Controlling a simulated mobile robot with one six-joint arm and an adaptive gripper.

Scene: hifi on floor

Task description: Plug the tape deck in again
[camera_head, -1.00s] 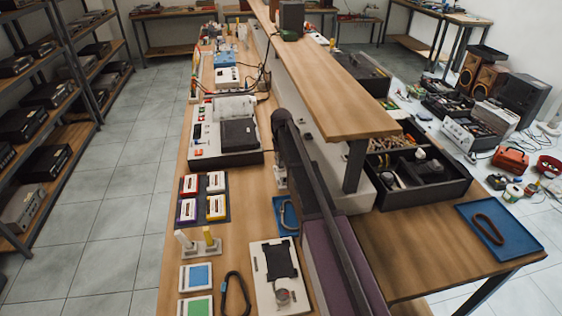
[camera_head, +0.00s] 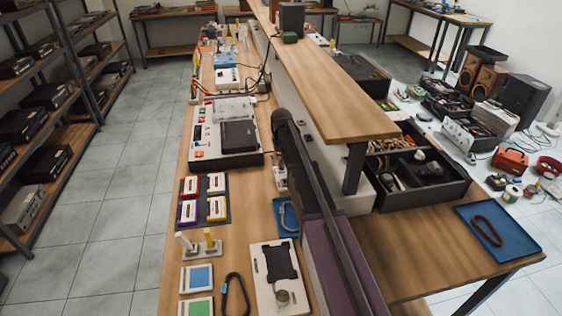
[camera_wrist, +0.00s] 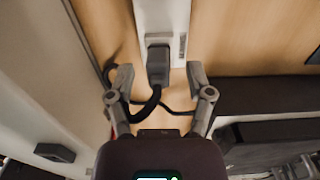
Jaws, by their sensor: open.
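The tape deck (camera_head: 224,143), a pale unit with a dark lid, sits on the long bench left of my arm in the head view. In the wrist view a dark plug (camera_wrist: 158,66) is at a white power strip (camera_wrist: 153,18), with a black cable (camera_wrist: 147,108) curving from its near end. I cannot tell whether the plug is fully seated. My gripper (camera_wrist: 160,78) is open, with one finger on each side of the plug and a gap on both sides. In the head view my arm hides most of the gripper.
A raised wooden shelf (camera_head: 330,80) runs along the bench right of the arm. Cassettes (camera_head: 203,198), a blue tray (camera_head: 286,216) and a white unit (camera_head: 277,278) stand nearby on the bench. A black divided box (camera_head: 420,185) is to the right. The floor aisle at left is clear.

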